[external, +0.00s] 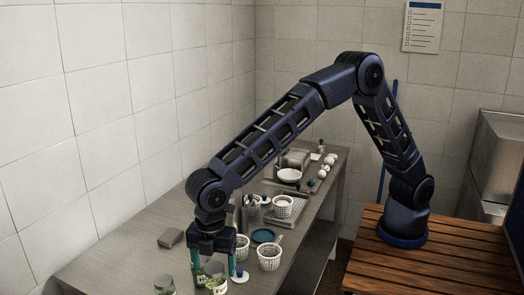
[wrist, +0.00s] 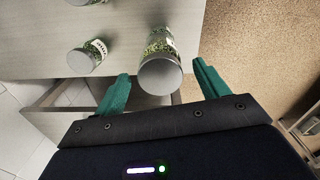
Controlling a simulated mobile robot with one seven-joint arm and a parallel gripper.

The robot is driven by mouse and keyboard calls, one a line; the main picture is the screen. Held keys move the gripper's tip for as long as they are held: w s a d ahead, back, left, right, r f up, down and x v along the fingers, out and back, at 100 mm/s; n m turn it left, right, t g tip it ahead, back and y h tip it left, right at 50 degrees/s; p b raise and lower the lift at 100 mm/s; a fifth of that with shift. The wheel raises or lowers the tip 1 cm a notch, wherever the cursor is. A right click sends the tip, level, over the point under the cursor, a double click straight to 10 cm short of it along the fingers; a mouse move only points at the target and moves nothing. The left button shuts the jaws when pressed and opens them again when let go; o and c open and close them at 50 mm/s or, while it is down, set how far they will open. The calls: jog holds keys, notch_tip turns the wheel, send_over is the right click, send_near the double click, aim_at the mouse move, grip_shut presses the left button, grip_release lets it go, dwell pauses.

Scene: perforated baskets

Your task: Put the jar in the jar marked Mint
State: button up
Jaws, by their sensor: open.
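My gripper (external: 215,262) is open and points down over the near end of the counter. In the wrist view my gripper's green fingers (wrist: 160,82) stand apart on either side of a jar (wrist: 161,50) with a grey lid and green contents. The jar's lid lies between the fingertips, and I cannot tell whether they touch it. A third jar (wrist: 88,2) is cut off at the top edge. In the external view a jar (external: 216,281) shows below my gripper, another jar (external: 164,286) to its left. The label words are not clearly readable.
White perforated baskets (external: 269,258) stand on the counter (external: 115,255), close right of my gripper. A blue-green plate (external: 263,236), a tray (external: 291,212) and a white bowl (external: 289,175) are farther back. A grey block (external: 171,238) lies left. The counter's left part is mostly clear.

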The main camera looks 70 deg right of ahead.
notch_tip(320, 180, up, 8)
jog(key=shift+f, duration=0.1)
jog(key=shift+d, duration=0.1)
jog(key=d+r+m+t, duration=0.1)
jog(key=d+r+m, duration=0.3)
jog(key=d, duration=0.8)
jog(key=w+d+r+m, duration=0.15)
jog(key=d+r, duration=0.35)
jog(key=d, duration=0.7)
jog(key=d+r+m+t, duration=0.1)
jog(key=d+r+m, duration=0.3)
jog(key=d, duration=0.8)
jog(key=s+d+r+m+t, duration=0.1)
jog(key=s+d+m, duration=0.3)
jog(key=d, duration=0.5)
jog(key=s+d+m, duration=0.1)
jog(key=s+d, duration=0.5)
jog(key=d, duration=0.3)
jog(key=s+d+f+m, duration=0.2)
jog(key=s+d, duration=0.3)
jog(key=s, duration=0.1)
jog(key=s+d+f+m+t, duration=0.1)
jog(key=s+d+f+m, duration=0.2)
jog(key=s, duration=0.3)
jog(key=shift+s+d+f+m+t, duration=0.25)
jog(key=shift+s+d+m+t, duration=0.1)
jog(key=shift+d, duration=0.55)
